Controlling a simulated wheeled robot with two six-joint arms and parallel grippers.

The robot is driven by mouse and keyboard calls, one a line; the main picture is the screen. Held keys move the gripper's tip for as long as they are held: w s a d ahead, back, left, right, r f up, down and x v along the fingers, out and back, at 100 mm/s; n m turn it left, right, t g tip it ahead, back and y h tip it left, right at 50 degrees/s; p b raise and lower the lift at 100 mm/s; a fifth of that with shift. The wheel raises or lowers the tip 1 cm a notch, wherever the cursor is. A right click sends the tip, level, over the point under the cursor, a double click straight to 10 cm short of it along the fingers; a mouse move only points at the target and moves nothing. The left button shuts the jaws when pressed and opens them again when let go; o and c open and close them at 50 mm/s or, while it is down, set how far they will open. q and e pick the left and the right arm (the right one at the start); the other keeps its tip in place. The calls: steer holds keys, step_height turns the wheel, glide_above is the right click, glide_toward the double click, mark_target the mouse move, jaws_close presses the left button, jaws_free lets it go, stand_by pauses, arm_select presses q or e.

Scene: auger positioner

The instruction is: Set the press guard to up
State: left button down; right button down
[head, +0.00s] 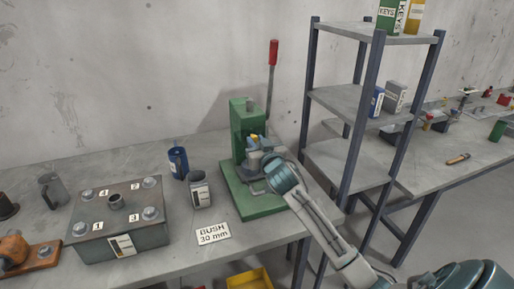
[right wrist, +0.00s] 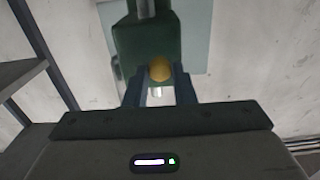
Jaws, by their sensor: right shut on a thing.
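The green press (head: 240,125) stands on its green base plate (head: 258,205) on the bench, with a red-handled lever (head: 273,53) pointing up. My right gripper (head: 257,143) is at the front of the press. In the right wrist view its two fingers (right wrist: 160,85) are shut on a round yellow knob (right wrist: 160,69) in front of the green press head (right wrist: 147,38). A pale bluish panel (right wrist: 196,35) shows around the press head; I cannot tell for sure whether it is the guard. My gripper and arm hide the press's lower front. My left gripper is not in view.
Left of the press stand a blue container (head: 178,163), a grey cup (head: 200,190) and a grey box with numbered posts (head: 120,240). A "BUSH 30 mm" card (head: 213,234) lies at the bench's front. A shelf rack (head: 345,165) stands close on the right.

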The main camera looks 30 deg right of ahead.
step_height(320, 180, up, 2)
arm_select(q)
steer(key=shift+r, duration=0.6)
arm_select(e)
steer(key=shift+r, duration=0.1)
steer(key=c, duration=1.2)
jaws_free()
steer(key=shift+c, duration=0.2)
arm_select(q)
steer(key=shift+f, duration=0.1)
arm_select(e)
steer(key=shift+f, duration=0.2)
steer(key=shift+s+f, duration=0.1)
steer(key=shift+s, duration=0.15)
arm_select(q)
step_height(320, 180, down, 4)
steer(key=b, duration=0.3)
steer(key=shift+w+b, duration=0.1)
steer(key=shift+b, duration=0.2)
arm_select(e)
steer(key=v, duration=1)
steer(key=shift+s, duration=0.15)
